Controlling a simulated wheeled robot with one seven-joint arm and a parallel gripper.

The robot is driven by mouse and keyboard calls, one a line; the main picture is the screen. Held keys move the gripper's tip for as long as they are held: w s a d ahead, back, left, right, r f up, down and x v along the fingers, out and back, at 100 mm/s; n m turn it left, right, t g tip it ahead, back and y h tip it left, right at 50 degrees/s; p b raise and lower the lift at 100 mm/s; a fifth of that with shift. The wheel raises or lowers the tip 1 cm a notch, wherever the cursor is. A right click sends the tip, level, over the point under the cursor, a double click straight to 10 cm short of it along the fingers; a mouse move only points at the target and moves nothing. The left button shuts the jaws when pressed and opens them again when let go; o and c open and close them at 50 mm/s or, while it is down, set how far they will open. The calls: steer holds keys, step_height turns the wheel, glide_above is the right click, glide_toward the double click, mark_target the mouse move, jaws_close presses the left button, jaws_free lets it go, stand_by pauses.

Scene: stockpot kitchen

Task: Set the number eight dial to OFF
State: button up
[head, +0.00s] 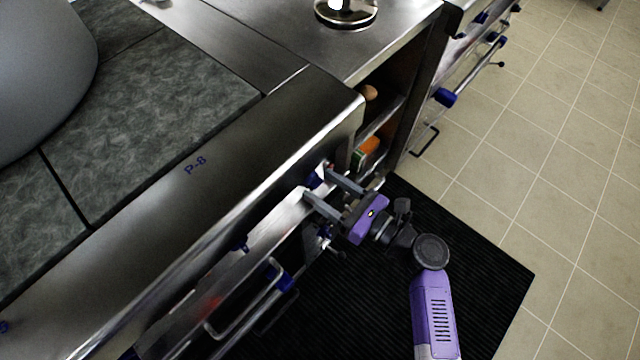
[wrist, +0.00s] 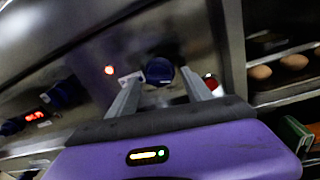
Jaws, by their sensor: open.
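A dark blue dial (wrist: 159,71) is on the steel front panel, between the two fingertips of my gripper (wrist: 162,76) in the wrist view. A white tag sits just left of it, too blurred to read. In the head view my gripper (head: 317,181) is open at the panel's right end, and its fingers hide most of that dial. I cannot see whether the fingers touch it. A second blue dial (wrist: 66,93) is further left on the panel. No readable number or OFF mark shows beside either dial.
The steel cooktop edge (head: 200,200) bears the label "P-8". A red light (wrist: 109,70) and a red display (wrist: 34,116) glow on the panel. A shelf with brown round items (wrist: 294,62) is at right. A handle (head: 245,305) juts out below; a black mat (head: 440,250) covers the floor.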

steer(key=shift+w+a, duration=0.35)
steer(key=shift+a, duration=0.3)
jaws_close()
